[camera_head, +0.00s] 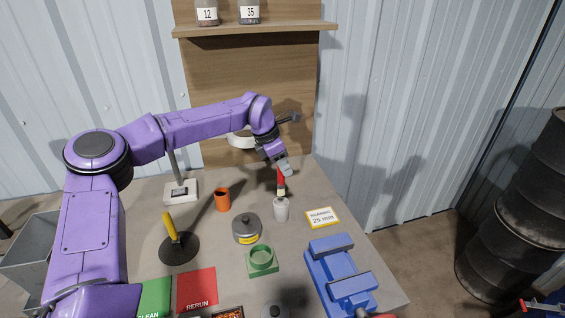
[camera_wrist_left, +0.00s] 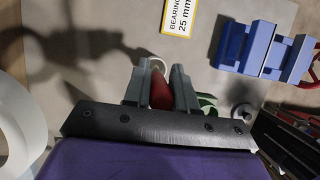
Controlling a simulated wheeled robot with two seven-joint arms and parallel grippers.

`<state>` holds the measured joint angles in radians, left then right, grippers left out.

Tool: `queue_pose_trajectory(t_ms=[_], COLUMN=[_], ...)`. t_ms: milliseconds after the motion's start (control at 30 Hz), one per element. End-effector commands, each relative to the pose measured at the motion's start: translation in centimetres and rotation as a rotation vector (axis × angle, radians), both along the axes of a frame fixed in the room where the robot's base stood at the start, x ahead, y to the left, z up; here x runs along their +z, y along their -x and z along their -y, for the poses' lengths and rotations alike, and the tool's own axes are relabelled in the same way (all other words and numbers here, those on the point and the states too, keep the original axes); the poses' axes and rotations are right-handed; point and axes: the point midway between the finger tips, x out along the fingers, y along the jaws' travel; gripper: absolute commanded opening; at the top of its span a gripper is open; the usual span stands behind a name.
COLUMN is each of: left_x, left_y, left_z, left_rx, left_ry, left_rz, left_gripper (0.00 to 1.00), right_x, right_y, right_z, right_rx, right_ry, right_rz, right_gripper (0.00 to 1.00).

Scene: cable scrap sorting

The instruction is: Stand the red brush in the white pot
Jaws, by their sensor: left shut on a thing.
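The red brush (camera_head: 281,179) is held upright, handle up, in my left gripper (camera_head: 284,169), which is shut on the handle. The white pot (camera_head: 281,211) stands on the table right below. The brush's lower end is at the pot's mouth; I cannot tell how far inside it is. In the left wrist view the red handle of the brush (camera_wrist_left: 160,92) sits between the two fingers, and the pale rim of the pot (camera_wrist_left: 154,64) shows partly behind it. My right gripper is not in view.
A blue vise (camera_head: 338,275) and a yellow-edged bearing sign (camera_head: 322,217) are right of the pot. An orange cup (camera_head: 222,200), a grey lidded pot (camera_head: 246,229) and a green ring holder (camera_head: 262,260) stand to the left and front. A wooden back panel (camera_head: 250,85) rises behind.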

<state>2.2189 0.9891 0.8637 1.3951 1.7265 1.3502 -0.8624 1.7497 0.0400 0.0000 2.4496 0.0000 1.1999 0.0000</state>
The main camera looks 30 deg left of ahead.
Motion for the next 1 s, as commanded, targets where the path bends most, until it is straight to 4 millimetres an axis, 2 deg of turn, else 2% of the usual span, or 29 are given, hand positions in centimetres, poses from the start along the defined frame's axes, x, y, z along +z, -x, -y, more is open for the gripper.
queue_pose_trajectory(t_ms=[33, 700, 1000], left_x=[-0.9, -7.2, -8.2], left_y=[0.0, 0.1, 0.0], left_z=[0.0, 0.0, 0.0], left_rx=[0.0, 0.001, 0.001], left_ry=[0.0, 0.002, 0.001], left_rz=[0.0, 0.0, 0.001], left_gripper=[0.0, 0.0, 0.0], right_x=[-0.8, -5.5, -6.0], right_y=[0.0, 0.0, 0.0], right_z=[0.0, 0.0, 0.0], right_rx=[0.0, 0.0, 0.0], right_ry=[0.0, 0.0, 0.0], right_rz=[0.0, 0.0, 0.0], right_gripper=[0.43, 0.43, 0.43])
